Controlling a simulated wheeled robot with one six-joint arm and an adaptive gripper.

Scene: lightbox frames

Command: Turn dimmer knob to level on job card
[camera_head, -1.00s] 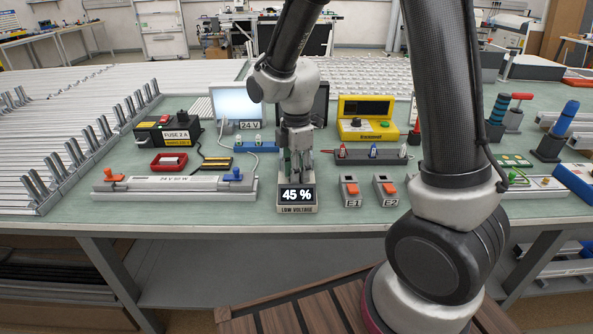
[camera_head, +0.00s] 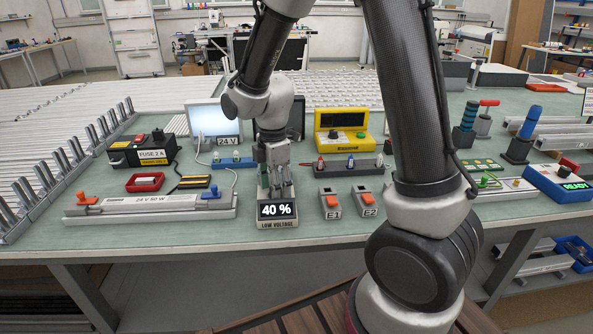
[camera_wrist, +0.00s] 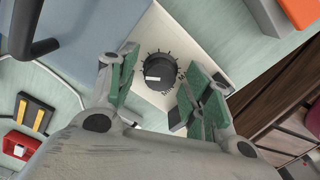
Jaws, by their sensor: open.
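The black dimmer knob (camera_wrist: 158,72) has a white pointer mark and a ring of scale ticks on a pale panel in the wrist view. It belongs to the low-voltage dimmer box (camera_head: 277,224), whose display (camera_head: 276,210) reads 40 %. My gripper (camera_wrist: 160,85) is open, its green-padded fingers on either side of the knob with visible gaps. In the head view my gripper (camera_head: 277,187) points down over the box and hides the knob. I cannot make out a readable job card.
Switches E1 (camera_head: 330,202) and E2 (camera_head: 367,201) stand just right of the dimmer. A lamp fixture (camera_head: 150,205) lies to its left. A lit 24 V panel (camera_head: 214,121) and a yellow device (camera_head: 341,131) stand behind. A blue READY box (camera_head: 560,184) is at right.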

